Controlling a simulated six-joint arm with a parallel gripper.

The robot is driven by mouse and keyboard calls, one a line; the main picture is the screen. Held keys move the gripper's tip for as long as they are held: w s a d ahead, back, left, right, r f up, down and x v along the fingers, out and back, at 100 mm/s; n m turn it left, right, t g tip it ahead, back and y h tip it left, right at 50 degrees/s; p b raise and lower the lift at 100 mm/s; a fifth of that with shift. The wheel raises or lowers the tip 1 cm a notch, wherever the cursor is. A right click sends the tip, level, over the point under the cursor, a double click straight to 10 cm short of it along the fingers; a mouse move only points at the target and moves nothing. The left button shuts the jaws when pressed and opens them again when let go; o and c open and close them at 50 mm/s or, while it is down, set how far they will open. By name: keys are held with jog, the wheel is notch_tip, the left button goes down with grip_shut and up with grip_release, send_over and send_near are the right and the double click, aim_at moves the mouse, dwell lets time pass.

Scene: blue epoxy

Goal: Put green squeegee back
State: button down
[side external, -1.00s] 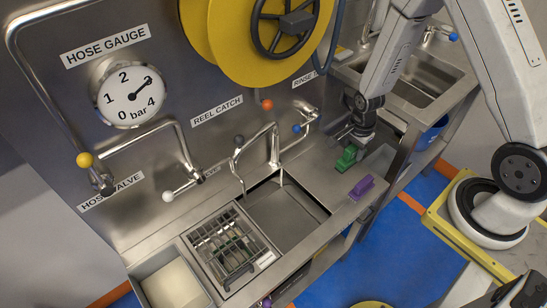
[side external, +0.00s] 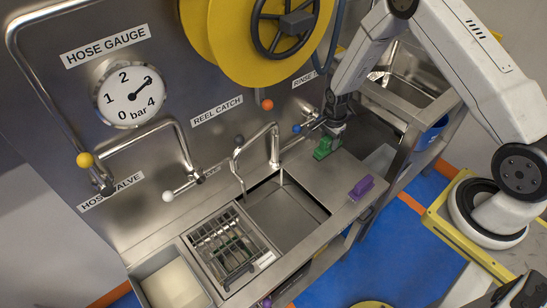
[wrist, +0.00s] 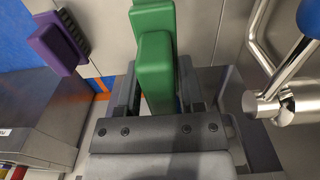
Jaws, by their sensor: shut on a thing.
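The green squeegee (side external: 322,148) is at the right back part of the steel counter, close to the wall panel, in the side external view. My gripper (side external: 334,132) is above it, pointing down, and shut on it. In the wrist view the squeegee's green body (wrist: 155,65) stands between the two fingers, with a second green part behind it. The squeegee's lower edge is hidden in the wrist view, and I cannot tell whether it touches the counter.
A purple brush (side external: 362,187) lies near the counter's front right edge; it also shows in the wrist view (wrist: 57,43). A blue-knobbed tap (side external: 298,128) is close to my gripper's left. A basin (side external: 285,212) and wire rack (side external: 230,248) lie further left.

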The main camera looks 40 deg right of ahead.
aim_at(320, 148)
jog(key=shift+w+d+f, duration=0.15)
jog(key=shift+w+f, duration=0.65)
jog(key=shift+f, duration=0.2)
jog(key=shift+w+d+f, duration=0.15)
jog(key=shift+w+f, duration=0.65)
jog(key=shift+f, duration=0.15)
jog(key=shift+w+f, duration=0.3)
jog(key=shift+f, duration=1.5)
jog(key=shift+f, duration=0.1)
jog(key=shift+c, duration=1.1)
grip_release()
jog(key=shift+f, duration=0.1)
jog(key=shift+r, duration=0.2)
